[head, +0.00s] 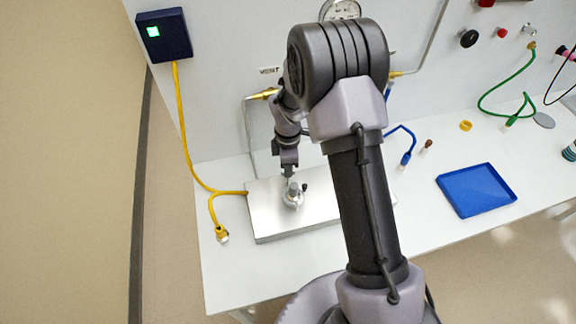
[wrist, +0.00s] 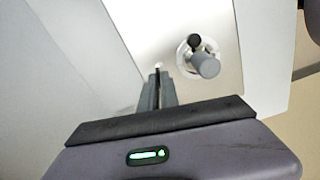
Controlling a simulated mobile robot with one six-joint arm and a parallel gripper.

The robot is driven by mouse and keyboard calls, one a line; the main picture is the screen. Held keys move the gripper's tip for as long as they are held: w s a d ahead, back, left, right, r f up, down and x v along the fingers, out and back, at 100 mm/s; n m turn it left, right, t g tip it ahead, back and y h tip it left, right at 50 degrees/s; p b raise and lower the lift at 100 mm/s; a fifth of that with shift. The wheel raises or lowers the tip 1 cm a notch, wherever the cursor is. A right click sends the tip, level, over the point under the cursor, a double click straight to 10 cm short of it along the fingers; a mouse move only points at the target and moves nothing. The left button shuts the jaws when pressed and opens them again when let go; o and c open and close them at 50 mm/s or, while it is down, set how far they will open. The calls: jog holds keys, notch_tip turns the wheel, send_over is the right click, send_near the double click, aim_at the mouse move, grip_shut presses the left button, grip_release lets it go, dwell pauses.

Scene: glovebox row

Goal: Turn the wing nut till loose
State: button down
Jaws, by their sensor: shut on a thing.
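A round metal fitting (head: 293,200) with a grey post and a small black knob stands on the silver plate (head: 262,220), below my gripper (head: 289,172) in the head view. In the wrist view the fitting's grey post (wrist: 205,64) and black knob (wrist: 194,42) show to the right of my fingertips. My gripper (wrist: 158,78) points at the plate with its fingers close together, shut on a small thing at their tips. I take this to be the wing nut; its shape is mostly hidden by the fingers.
A yellow cable (head: 180,120) runs from a dark box (head: 163,35) with a green light down to the plate's left side. A blue tray (head: 448,201), a yellow ring (head: 466,126) and a green hose (head: 487,106) are on the right.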

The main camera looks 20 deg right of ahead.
jog(key=shift+n+p, duration=0.3)
jog(key=shift+n, duration=0.8)
jog(key=c, duration=1.6)
grip_release()
jog(key=shift+r, duration=0.15)
notch_tip(320, 180, up, 17)
jog(key=p, duration=0.3)
jog(key=shift+r, duration=0.1)
